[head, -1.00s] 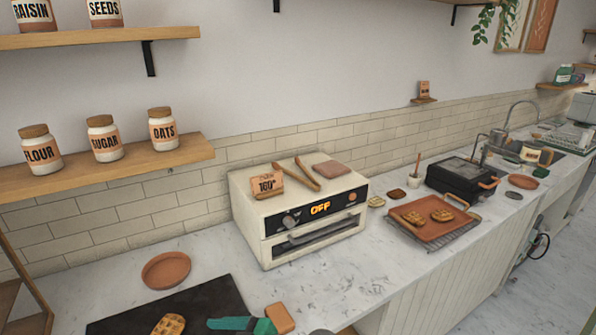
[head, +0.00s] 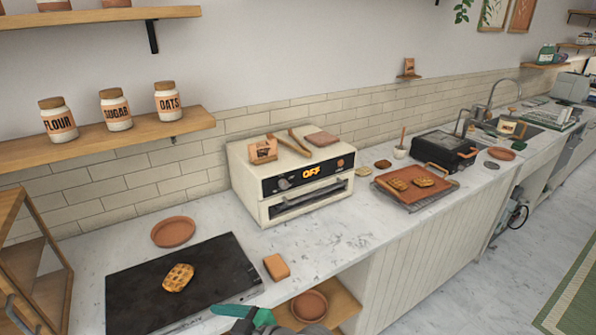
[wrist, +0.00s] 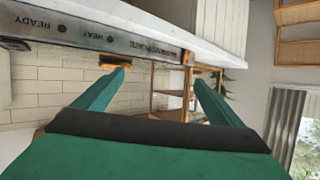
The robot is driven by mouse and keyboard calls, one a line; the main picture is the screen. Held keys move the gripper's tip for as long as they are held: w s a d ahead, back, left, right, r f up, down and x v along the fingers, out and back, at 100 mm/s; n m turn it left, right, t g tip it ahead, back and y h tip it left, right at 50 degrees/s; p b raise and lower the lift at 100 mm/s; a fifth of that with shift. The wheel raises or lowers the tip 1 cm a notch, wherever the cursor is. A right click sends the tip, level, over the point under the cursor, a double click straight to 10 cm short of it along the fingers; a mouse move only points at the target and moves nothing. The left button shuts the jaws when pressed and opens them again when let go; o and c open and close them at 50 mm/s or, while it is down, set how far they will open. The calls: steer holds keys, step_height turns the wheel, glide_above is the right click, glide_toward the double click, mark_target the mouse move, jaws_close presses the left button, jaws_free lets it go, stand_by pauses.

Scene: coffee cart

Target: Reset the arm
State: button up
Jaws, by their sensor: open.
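A waffle (head: 178,278) lies on the hotplate. An orange-brown block (head: 275,267) lies on the counter to the hotplate's right, apart from my gripper. The wrist view looks inverted, with the labelled hotplate front (wrist: 90,32) upside down above the fingers.
A cream toaster oven (head: 262,205) reading OFF stands behind. A terracotta plate (head: 173,231) sits behind the hotplate. A terracotta bowl (head: 309,305) rests on a wooden shelf below the counter. A wooden-framed cabinet (head: 30,255) stands at left. Counter right of the block is clear.

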steer(key=d+f+m+t+h, duration=0.2)
steer(key=f+m, duration=0.2)
steer(key=f, duration=0.1)
steer(key=d+f+m+t+h, duration=0.1)
steer(key=d+f+m+t, duration=0.2)
steer(key=f, duration=0.3)
steer(key=s+d+f+m+t+h, duration=0.3)
steer(key=s+d+f+m+h, duration=0.35)
steer(key=s+d+f, duration=0.35)
steer(key=s+d+r+t+h, duration=0.1)
steer(key=s+r, duration=0.3)
steer(key=s, duration=0.4)
steer(key=s+d+r+t+h, duration=0.2)
steer(key=s+d+r, duration=0.1)
steer(key=s, duration=0.6)
steer(key=shift+s+d+r, duration=0.2)
steer(key=shift+d+r, duration=0.2)
steer(key=shift+r, duration=0.15)
steer(key=shift+h, duration=0.25)
